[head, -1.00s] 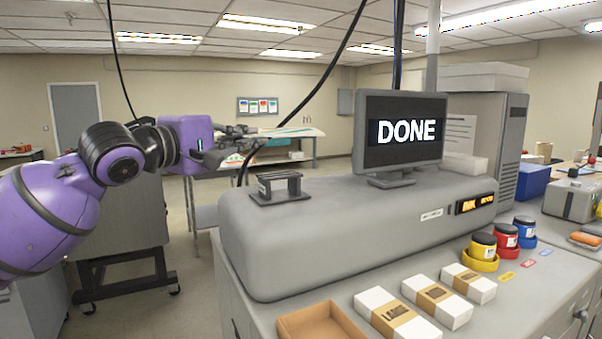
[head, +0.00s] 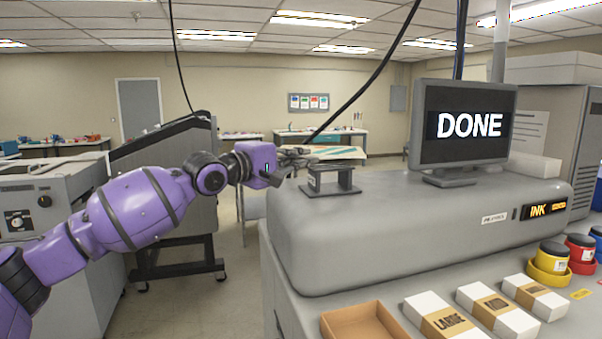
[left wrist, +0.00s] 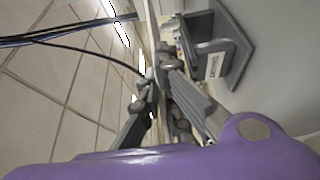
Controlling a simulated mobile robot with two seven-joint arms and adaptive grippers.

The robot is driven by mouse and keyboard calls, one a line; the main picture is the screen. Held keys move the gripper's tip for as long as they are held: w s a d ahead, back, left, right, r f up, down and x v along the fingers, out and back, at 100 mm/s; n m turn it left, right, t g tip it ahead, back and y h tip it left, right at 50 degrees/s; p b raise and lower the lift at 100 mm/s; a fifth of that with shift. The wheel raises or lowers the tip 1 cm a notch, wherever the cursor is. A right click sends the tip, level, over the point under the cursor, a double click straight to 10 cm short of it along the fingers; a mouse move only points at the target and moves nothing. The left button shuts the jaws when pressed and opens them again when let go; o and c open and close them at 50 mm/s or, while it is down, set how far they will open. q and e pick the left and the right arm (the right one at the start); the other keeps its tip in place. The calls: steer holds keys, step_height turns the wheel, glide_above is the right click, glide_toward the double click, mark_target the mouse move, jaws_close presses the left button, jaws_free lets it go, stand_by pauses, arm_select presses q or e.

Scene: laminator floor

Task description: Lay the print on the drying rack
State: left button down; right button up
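The print (head: 335,153), a pale sheet with teal and orange colours, extends to the right from my left gripper (head: 291,160). In the left wrist view the print (left wrist: 149,28) shows nearly edge-on as a thin pale strip. The fingertips of my left gripper (left wrist: 157,75) close on its near edge. It is held beside the left end of the printer (head: 400,215), near the small dark stand on top. I cannot single out the drying rack for certain; a wheeled dark grey frame (head: 190,270) stands behind my left arm. My right gripper is not in view.
The monitor (head: 468,125) on the printer reads DONE. An open brown tray (head: 365,324), labelled boxes (head: 455,318) and ink jars (head: 550,262) lie in front. A grey machine (head: 45,205) stands at left. Black cables hang overhead. Floor shows between frame and printer.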

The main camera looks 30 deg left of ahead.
arm_select(q)
steer(key=f, duration=0.3)
steer(key=shift+w+a+f, duration=0.2)
steer(key=shift+w+f, duration=0.05)
steer(key=shift+f, duration=0.1)
steer(key=shift+d, duration=0.1)
steer(key=c, duration=2)
jaws_free()
steer(key=shift+f, duration=0.15)
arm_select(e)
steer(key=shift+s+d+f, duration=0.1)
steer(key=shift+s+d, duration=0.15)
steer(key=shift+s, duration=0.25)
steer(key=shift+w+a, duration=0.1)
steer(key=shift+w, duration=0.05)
